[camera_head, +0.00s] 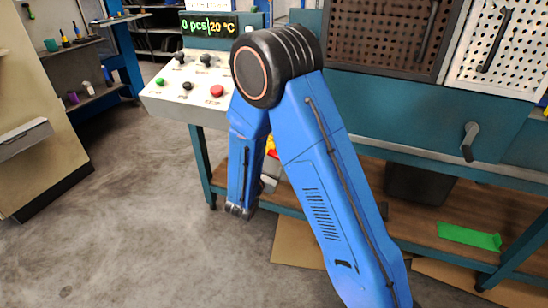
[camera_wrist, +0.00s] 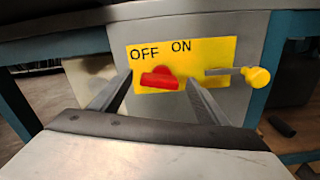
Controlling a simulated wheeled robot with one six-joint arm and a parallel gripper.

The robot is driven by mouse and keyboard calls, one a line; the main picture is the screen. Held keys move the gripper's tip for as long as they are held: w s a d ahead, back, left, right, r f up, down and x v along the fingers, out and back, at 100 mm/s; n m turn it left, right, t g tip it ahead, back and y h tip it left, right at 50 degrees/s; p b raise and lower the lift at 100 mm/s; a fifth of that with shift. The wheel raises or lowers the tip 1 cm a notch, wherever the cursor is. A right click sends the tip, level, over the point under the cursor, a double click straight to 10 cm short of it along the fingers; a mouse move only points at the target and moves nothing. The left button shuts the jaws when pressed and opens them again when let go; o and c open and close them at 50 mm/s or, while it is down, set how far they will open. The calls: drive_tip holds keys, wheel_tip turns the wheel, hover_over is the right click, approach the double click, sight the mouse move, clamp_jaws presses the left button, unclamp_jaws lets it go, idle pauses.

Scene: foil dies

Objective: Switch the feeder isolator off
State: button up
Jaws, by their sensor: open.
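The isolator's yellow plate (camera_wrist: 222,50) is ahead in the wrist view, with OFF at its upper left and ON to the right of that. A red handle (camera_wrist: 161,78) sits on the plate below the labels; I cannot tell for sure which label it is set to. My gripper (camera_wrist: 159,86) is open, one finger to the left of the red handle and one to the right. Whether either finger touches it is unclear. In the head view my blue arm hides most of the isolator; only a small yellow and red patch (camera_head: 271,147) shows beside it.
A yellow knob (camera_wrist: 257,77) on a grey rod sticks out right of the red handle, close to my right finger. A bench edge runs above the plate. In the head view, a sloped console (camera_head: 158,98) with buttons stands left, a crank (camera_head: 469,141) right.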

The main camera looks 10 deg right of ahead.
drive_tip(key=shift+x, duration=0.95)
drive_tip(key=c, duration=1.1)
drive_tip(key=shift+o, duration=0.3)
drive_tip(key=shift+a+n, duration=0.1)
drive_tip(key=shift+n, duration=1.4)
drive_tip(key=o, duration=1)
drive_tip(key=shift+o, duration=0.2)
drive_tip(key=shift+a, duration=0.1)
drive_tip(key=v, duration=1.7)
drive_tip(key=shift+s, duration=0.2)
